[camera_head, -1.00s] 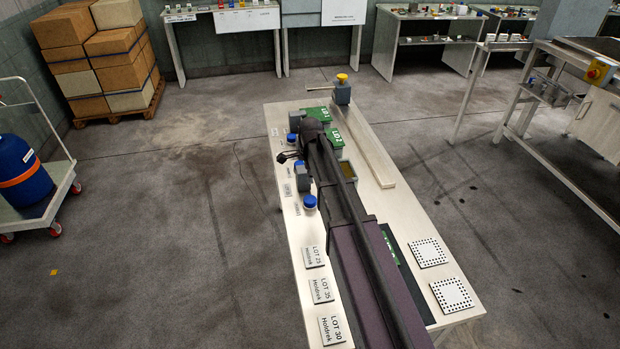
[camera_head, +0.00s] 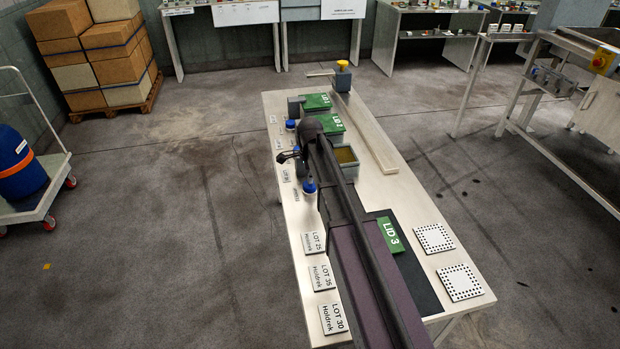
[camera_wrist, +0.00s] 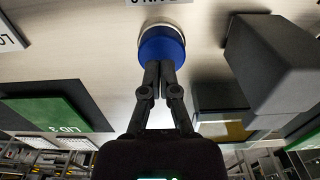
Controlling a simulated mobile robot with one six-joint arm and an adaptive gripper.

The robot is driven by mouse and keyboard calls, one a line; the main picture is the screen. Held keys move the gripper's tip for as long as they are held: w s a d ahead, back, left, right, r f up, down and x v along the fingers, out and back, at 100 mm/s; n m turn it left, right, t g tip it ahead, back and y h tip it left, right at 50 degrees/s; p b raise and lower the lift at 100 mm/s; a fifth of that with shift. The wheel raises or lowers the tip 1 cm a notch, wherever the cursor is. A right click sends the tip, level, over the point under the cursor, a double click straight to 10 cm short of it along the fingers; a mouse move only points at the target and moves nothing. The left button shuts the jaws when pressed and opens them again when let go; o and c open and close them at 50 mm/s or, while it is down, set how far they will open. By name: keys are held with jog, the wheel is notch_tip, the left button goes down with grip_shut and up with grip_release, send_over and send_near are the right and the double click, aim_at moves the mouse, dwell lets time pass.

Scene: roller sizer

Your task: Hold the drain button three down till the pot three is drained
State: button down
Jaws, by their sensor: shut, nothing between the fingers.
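My gripper (camera_wrist: 160,72) is shut and empty, its fingertips overlapping the lower edge of a blue round button (camera_wrist: 162,45) with a pale collar in the wrist view. I cannot tell whether they touch it. A label above it is cut off and upside down. The open pot (camera_head: 345,155) shows yellow-brown contents, also partly seen in the wrist view (camera_wrist: 222,130). Lid 3 (camera_head: 392,235) lies apart on a dark mat.
A grey block (camera_wrist: 270,62) stands close to the right of the button in the wrist view. Lid 1 (camera_head: 317,102) and lid 2 (camera_head: 334,122) lie farther back. Lot cards (camera_head: 322,277) line the left edge. A pale rail (camera_head: 370,143) runs along the right.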

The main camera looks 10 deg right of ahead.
jog(key=shift+f, duration=0.4)
jog(key=shift+f+b, duration=0.95)
jog(key=shift+b, duration=0.25)
jog(key=shift+s+r, duration=0.1)
jog(key=shift+s, duration=0.1)
dwell(2.4)
jog(key=shift+r, duration=0.1)
dwell(1.6)
jog(key=shift+r+p, duration=0.3)
jog(key=shift+p, duration=0.25)
notch_tip(320, 180, up, 13)
jog(key=p, duration=1.3)
jog(key=shift+r, duration=0.15)
